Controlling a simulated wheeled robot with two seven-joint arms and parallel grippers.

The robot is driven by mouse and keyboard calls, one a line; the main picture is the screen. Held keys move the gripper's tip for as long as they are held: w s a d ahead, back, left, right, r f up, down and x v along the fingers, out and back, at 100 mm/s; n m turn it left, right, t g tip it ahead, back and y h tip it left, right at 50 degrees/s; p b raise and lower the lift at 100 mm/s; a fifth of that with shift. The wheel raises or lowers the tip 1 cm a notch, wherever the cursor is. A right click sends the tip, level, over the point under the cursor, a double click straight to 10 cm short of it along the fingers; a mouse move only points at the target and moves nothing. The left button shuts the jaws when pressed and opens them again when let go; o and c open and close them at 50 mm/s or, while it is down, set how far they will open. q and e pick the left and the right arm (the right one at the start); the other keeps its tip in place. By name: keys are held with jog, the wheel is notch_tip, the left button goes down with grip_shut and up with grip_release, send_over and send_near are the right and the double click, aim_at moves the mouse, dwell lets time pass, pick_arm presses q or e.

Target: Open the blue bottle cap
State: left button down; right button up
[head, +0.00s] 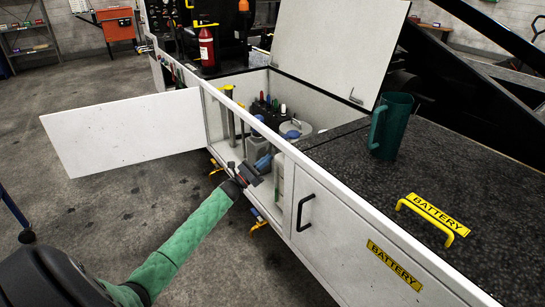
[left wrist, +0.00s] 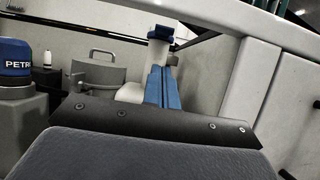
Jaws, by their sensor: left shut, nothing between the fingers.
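A bottle with a wide blue cap (left wrist: 15,58) lettered "PETR…" stands at the left of the left wrist view; its grey body (left wrist: 22,112) is partly cut off. Another blue-topped piece (left wrist: 160,32) on a pale stem shows beyond my fingers. In the head view two blue caps (head: 258,118) (head: 291,134) show in the open compartment; I cannot tell surely which is which. My left gripper (head: 264,162), with blue fingers, is at the compartment's front opening, shut and empty. Its fingers (left wrist: 161,86) are apart from the PETR cap. My right gripper is not in view.
The white compartment door (head: 120,132) is swung open to the left and the lid (head: 335,45) stands up. A pale pot (left wrist: 100,72) is behind the bottle. A green mug (head: 391,125) and yellow battery handle (head: 432,217) are on the dark top at right.

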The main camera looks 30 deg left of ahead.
pick_arm(q)
jog(key=v, duration=0.6)
